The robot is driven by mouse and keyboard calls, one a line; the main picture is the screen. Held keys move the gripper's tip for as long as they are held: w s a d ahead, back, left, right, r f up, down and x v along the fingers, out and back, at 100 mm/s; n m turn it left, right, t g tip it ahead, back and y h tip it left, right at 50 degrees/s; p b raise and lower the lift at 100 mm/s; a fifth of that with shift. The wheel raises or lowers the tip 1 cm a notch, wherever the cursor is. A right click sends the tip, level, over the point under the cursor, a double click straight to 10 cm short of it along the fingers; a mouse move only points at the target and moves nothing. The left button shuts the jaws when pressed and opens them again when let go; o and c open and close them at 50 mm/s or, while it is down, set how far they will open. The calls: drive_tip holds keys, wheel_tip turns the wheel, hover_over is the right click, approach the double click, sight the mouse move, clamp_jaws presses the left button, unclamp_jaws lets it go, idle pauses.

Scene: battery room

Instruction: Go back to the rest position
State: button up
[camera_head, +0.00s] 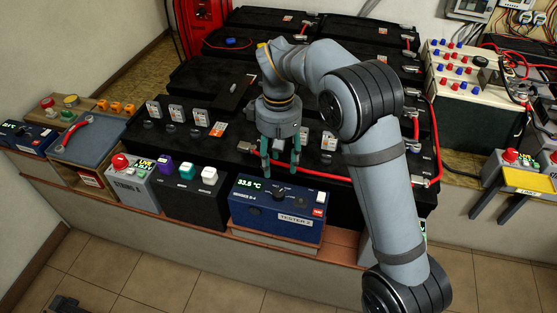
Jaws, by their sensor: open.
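My gripper (281,163) hangs from my bent arm in the middle of the view, with its teal fingers pointing down. I cannot tell whether the fingertips touch anything below. My arm hides part of the black battery bank behind it.
Black batteries (192,91) with red cables fill the bench behind. Left of the tester stand a black box (190,199) with coloured buttons and a grey box (131,185) with a red button. The tiled floor (150,265) in front is mostly clear.

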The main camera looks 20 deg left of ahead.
sight(278, 193)
drive_tip(key=shift+f, duration=0.1)
idle(0.3)
wheel_tip(278, 193, down, 12)
drive_tip(key=shift+r, duration=0.1)
idle(0.4)
idle(0.3)
